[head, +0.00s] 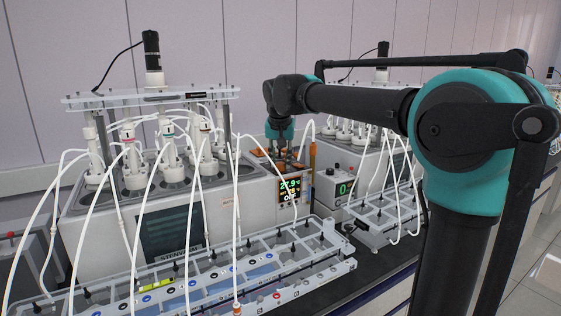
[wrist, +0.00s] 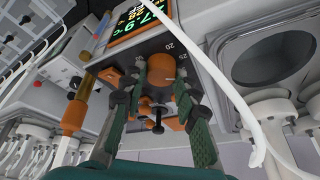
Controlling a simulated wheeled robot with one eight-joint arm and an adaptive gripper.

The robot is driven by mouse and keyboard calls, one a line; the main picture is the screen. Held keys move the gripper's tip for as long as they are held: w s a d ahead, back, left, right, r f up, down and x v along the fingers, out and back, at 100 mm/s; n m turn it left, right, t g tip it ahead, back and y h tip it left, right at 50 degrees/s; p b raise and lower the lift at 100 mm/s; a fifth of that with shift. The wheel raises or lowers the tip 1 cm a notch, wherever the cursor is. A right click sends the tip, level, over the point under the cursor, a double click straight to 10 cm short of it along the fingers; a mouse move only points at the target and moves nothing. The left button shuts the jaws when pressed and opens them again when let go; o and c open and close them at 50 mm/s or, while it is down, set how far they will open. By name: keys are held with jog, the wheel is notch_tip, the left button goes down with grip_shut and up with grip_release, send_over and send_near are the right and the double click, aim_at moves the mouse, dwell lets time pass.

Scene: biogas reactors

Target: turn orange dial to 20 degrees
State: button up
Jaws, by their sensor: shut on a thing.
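The orange dial (wrist: 161,68) sits on the dark top panel of the control unit, in the wrist view. My gripper (wrist: 163,82) has its two green-padded fingers closed around it, one on each side. Printed marks 20 and 25 (wrist: 176,51) show beside the dial on the right. I cannot make out where the dial points. In the head view my gripper (head: 286,157) reaches down onto the unit's top, and it mostly hides the dial there. The unit's lit display (head: 290,188) reads about 27.9 °C.
An orange upright cylinder (head: 312,160) stands close to the right of my gripper in the head view. White hoses (head: 236,170) arch in front of the unit. A bottle rack (head: 200,275) lies in front, and a second reactor (head: 345,160) stands behind right.

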jog(key=shift+n, duration=0.4)
jog(key=n+y, duration=0.1)
jog(key=n, duration=0.1)
jog(key=shift+d+n, duration=0.15)
jog(key=shift+n, duration=0.25)
jog(key=n+g+y, duration=0.1)
jog(key=n, duration=0.2)
jog(key=shift+w+n+y, duration=0.15)
jog(key=shift+n+y, duration=0.25)
jog(key=n+g, duration=0.1)
jog(key=n, duration=0.2)
jog(key=shift+y, duration=0.4)
jog(key=shift+w+n+g+y, duration=0.1)
jog(key=shift+n+g+y, duration=0.4)
jog(key=shift+n, duration=1.5)
jog(key=o, duration=1.2)
jog(key=shift+c, duration=0.2)
